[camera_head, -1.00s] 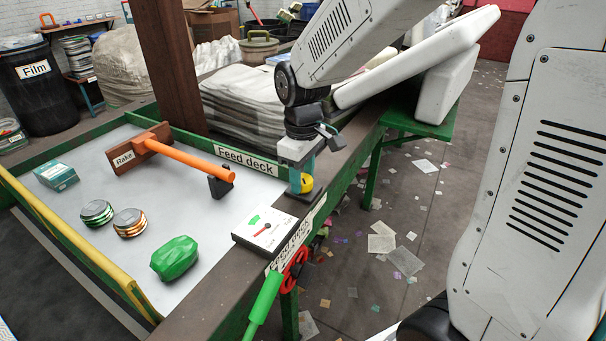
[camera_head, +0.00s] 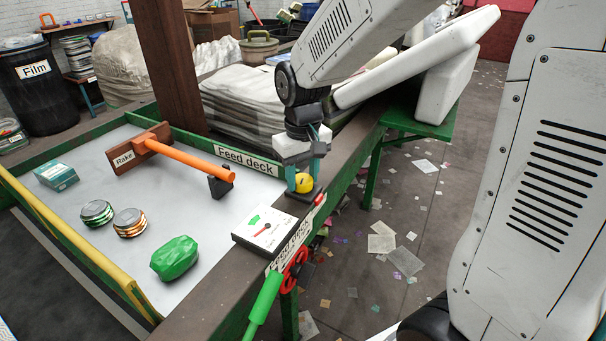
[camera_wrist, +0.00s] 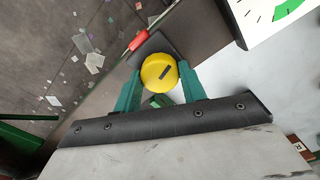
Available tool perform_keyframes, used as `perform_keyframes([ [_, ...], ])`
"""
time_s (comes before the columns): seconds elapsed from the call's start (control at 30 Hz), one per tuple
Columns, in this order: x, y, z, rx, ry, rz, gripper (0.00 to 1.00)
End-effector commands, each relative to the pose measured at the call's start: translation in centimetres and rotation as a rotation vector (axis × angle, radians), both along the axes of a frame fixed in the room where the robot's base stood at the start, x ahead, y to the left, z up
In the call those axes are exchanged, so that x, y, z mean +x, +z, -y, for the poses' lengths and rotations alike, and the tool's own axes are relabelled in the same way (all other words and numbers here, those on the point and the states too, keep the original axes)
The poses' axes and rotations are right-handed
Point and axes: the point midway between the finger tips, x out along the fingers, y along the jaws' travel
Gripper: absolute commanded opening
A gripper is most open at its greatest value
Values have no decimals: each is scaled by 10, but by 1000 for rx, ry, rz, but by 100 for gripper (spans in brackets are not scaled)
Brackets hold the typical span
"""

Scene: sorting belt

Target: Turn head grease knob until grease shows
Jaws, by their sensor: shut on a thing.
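The yellow grease knob (camera_head: 303,183) sits on a dark base on the rail beside the feed deck. It also shows in the wrist view (camera_wrist: 159,73), with a dark slot mark running diagonally across its top. My gripper (camera_head: 304,172) points down at the knob from above. In the wrist view its two teal fingers (camera_wrist: 159,82) stand on either side of the knob and are shut on it. I see no grease around the knob.
A white gauge box (camera_head: 265,229) with a red needle and green sector stands on the rail in front. A red handwheel (camera_head: 295,268) and green handle (camera_head: 264,303) are below. The feed deck (camera_head: 205,195) holds a rake (camera_head: 180,155), cans and a green lump (camera_head: 174,258).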

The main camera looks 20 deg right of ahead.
Motion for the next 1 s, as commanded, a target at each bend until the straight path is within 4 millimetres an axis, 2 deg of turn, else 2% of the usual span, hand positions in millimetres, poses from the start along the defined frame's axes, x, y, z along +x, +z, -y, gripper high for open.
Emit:
perform_keyframes([
  [0.3,1,0,0,-1,-103,2,18],
  [0.77,1,0,0,-1,-117,3,18],
  [0.8,1,0,0,-1,-117,3,49],
  [0.83,1,0,0,-1,-117,2,58],
  [0.87,1,0,0,-1,-117,2,63],
  [1.0,0,0,0,0,-116,1,63],
])
